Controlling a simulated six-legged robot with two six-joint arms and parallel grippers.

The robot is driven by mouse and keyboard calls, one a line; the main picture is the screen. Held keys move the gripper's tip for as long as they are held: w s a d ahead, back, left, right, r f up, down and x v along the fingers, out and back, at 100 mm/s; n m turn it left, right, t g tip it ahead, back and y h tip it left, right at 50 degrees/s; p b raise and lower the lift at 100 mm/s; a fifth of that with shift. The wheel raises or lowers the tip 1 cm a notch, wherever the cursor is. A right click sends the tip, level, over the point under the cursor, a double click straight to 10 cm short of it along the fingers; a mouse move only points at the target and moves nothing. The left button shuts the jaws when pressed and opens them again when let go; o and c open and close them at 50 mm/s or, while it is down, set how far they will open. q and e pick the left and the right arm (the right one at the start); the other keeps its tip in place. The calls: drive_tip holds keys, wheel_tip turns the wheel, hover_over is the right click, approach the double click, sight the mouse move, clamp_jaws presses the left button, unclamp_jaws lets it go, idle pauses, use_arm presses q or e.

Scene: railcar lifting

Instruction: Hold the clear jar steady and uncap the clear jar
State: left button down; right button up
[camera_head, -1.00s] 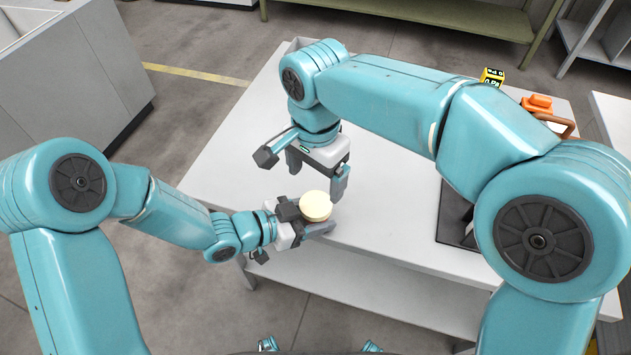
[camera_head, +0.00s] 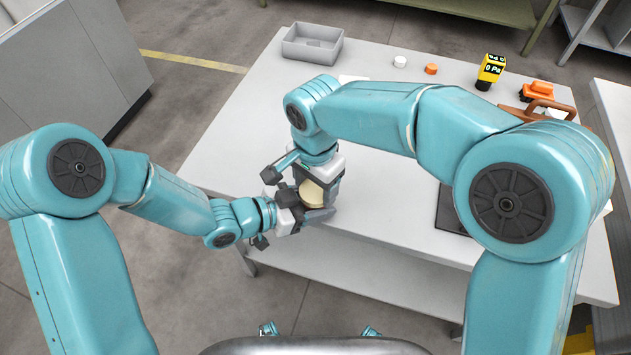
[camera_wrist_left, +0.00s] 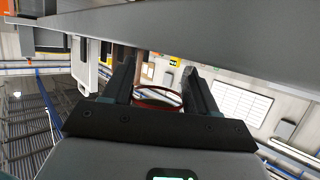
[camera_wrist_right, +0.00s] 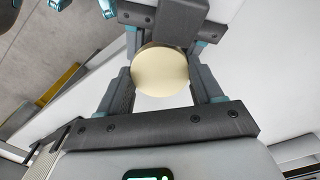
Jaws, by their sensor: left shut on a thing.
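The clear jar (camera_wrist_left: 158,96) shows between my left fingers in the left wrist view, as see-through wall with a reddish ring. Its round cream lid (camera_head: 312,194) shows in the head view; the jar body is hidden there. My left gripper (camera_head: 309,212) is shut on the jar from the left, near the table's front edge. My right gripper (camera_head: 319,188) is over the jar, pointing down. In the right wrist view the lid (camera_wrist_right: 161,76) lies between the right fingers (camera_wrist_right: 163,88). I cannot tell whether both fingers press on it.
The white table (camera_head: 225,135) has a grey bin (camera_head: 312,44) at the back left. A white cap (camera_head: 400,62), an orange cap (camera_head: 431,69), a yellow gauge (camera_head: 491,70) and an orange item (camera_head: 537,91) stand along the back. A dark panel (camera_head: 452,212) lies at right.

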drive_tip(key=c, duration=0.4)
drive_tip(key=n, duration=0.3)
drive_tip(key=o, duration=1.2)
drive_tip(key=shift+r, duration=0.1)
